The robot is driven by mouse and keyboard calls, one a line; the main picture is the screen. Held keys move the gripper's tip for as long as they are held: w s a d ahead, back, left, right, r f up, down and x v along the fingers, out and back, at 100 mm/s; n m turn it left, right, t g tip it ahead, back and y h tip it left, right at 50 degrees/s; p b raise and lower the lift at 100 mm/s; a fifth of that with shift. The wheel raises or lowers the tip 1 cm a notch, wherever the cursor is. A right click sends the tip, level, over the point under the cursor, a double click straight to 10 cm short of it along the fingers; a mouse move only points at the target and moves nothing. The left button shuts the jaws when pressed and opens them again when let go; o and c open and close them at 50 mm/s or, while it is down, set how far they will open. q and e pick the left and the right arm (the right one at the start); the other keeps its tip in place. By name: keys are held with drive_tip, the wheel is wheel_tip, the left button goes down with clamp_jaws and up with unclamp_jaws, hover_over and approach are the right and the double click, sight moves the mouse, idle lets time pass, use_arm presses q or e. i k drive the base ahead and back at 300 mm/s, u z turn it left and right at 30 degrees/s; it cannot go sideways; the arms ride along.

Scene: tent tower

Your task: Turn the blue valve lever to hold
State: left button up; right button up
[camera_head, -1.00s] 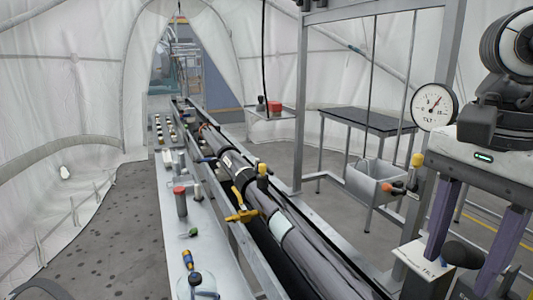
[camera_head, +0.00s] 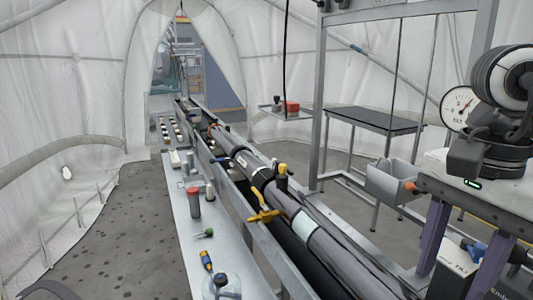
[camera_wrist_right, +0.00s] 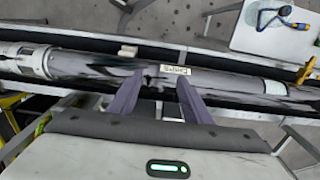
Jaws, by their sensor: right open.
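A small blue lever (camera_head: 220,158) sits on the long dark pipe (camera_head: 330,262), beyond a yellow lever (camera_head: 264,215). Another blue handle (camera_head: 476,248) shows at the lower right, partly behind my right gripper's finger; I cannot tell which is the valve lever of the task. My right gripper (camera_head: 450,282) is open and empty, with purple fingers pointing down, right of the pipe. In the right wrist view its fingers (camera_wrist_right: 158,78) are spread over the pipe (camera_wrist_right: 95,66), with a small label between them. No hold mark is readable.
A metal bench (camera_head: 188,225) with bottles and small tools runs left of the pipe. A grey bin (camera_head: 392,178) and a dark-topped table (camera_head: 375,120) stand behind. The floor at left is clear.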

sight(477, 251)
drive_tip(key=z, duration=0.15)
drive_tip(key=k, duration=1)
drive_tip(key=u, duration=0.15)
